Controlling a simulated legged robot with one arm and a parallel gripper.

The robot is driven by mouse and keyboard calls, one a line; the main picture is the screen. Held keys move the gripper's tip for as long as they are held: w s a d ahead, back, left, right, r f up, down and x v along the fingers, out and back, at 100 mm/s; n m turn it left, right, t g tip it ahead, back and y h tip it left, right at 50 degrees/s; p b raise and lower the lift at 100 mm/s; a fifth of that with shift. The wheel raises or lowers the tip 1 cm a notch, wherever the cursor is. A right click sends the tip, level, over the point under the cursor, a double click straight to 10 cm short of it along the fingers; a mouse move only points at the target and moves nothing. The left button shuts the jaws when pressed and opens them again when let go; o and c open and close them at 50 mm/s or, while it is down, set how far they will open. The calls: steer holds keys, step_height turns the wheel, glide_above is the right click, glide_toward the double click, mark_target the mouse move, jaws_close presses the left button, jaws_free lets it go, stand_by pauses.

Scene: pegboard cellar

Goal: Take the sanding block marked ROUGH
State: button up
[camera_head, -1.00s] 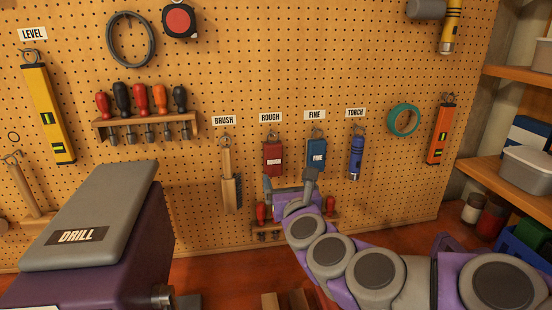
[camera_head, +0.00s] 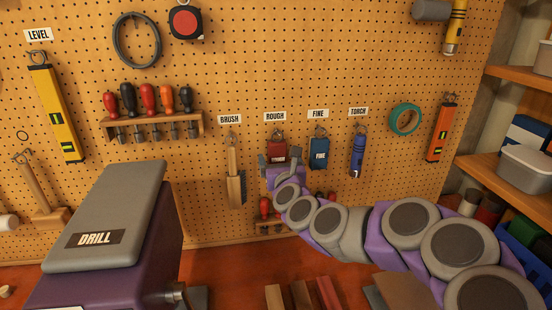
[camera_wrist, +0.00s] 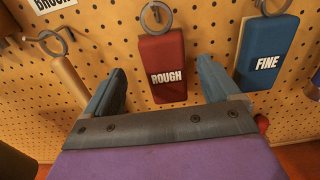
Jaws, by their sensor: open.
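The red sanding block marked ROUGH (camera_head: 277,150) hangs from a ring on the pegboard under its ROUGH label (camera_head: 275,116). In the wrist view the red block (camera_wrist: 162,62) hangs ahead, between the lines of my two open fingers. My gripper (camera_head: 279,162) is just in front of the block and covers its lower part in the head view. In the wrist view my gripper (camera_wrist: 160,92) is open and empty, its fingers to the left and right of the block's lower end. I cannot tell whether either finger touches it.
The blue block marked FINE (camera_head: 319,153) hangs close to the right, near my right finger. A brush (camera_head: 235,175) hangs to the left, and a blue torch (camera_head: 358,157) further right. A screwdriver rack (camera_head: 265,228) is below. The DRILL case (camera_head: 110,215) stands at front left.

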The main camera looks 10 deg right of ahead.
mark_target(278, 156)
steer(key=shift+w+a, duration=0.1)
steer(key=shift+w, duration=0.3)
steer(key=w, duration=0.3)
steer(key=w+d+f+b, duration=0.1)
steer(key=shift+w, duration=0.45)
steer(key=shift+w+a+r, duration=0.1)
steer(key=shift+a, duration=0.2)
steer(key=shift+d, duration=0.2)
steer(key=c, duration=1.1)
steer(key=shift+c, duration=0.3)
